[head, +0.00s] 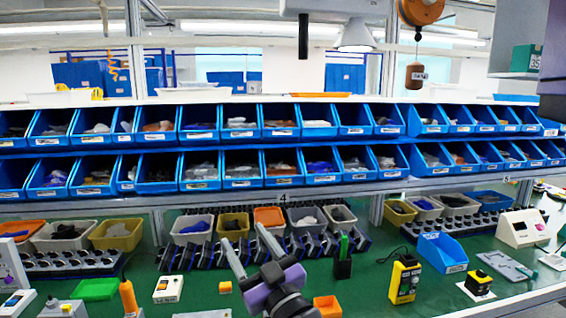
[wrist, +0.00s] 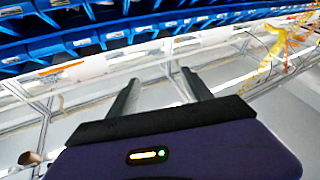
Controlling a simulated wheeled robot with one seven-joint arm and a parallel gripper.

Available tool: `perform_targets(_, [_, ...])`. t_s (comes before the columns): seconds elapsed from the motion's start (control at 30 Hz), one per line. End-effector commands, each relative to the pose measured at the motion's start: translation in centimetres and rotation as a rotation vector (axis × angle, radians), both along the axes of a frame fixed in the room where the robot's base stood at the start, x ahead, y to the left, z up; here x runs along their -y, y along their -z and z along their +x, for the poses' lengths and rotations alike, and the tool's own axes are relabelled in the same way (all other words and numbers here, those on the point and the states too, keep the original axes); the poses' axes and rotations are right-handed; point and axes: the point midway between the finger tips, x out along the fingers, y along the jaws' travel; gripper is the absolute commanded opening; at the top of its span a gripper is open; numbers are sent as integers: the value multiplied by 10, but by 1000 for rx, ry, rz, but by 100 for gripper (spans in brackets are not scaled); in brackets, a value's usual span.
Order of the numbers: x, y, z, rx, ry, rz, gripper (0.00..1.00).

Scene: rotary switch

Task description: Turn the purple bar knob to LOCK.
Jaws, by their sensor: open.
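My gripper (head: 243,234) is open and empty, raised over the front middle of the green bench, its two grey fingers apart and pointing up and away. It also shows open in the wrist view (wrist: 160,76), with only bins and a pale frame beyond it. A whitish panel (head: 8,264) at the left edge, partly cut off, has a small purplish patch too small to identify. The gripper is well to the right of it and touches nothing.
Blue bins (head: 200,170) line the shelves behind.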

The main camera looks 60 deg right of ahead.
Motion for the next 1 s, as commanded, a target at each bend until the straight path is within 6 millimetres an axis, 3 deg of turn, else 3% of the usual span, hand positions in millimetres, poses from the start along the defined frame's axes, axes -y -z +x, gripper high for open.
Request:
perform_targets(0.03, [17, -23, 7, 10, 20, -39, 58])
perform_targets(0.2, [58, -85, 25, -11, 65, -166, 58])
perform_targets(0.47, [109, -189, 35, -89, 143, -395, 58])
perform_targets(0.7, [142, -288, 22, -202, 234, -635, 58])
perform_targets(1.0, [157, -402, -14, -407, 376, -944, 58])
